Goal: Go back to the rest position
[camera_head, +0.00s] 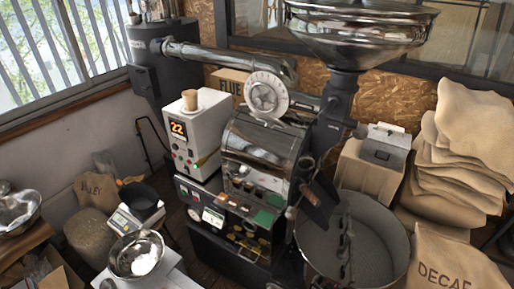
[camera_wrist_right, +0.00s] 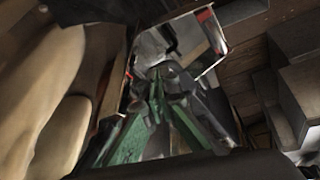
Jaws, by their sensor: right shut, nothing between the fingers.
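My right gripper (camera_wrist_right: 158,78) shows in the right wrist view, with its green-sided fingers meeting at the tips. It is shut and empty. Behind the fingertips is a pale, box-like thing with red edges (camera_wrist_right: 205,35), partly hidden; I cannot tell what it is. Neither gripper can be made out in the head view. My left gripper is not in view.
The coffee roaster (camera_head: 262,145) fills the middle of the head view, with a round cooling bin (camera_head: 400,235) at its right front. Burlap sacks (camera_head: 455,165) stack at the right. A steel bowl (camera_head: 125,262) and a scale (camera_head: 125,221) stand at the lower left.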

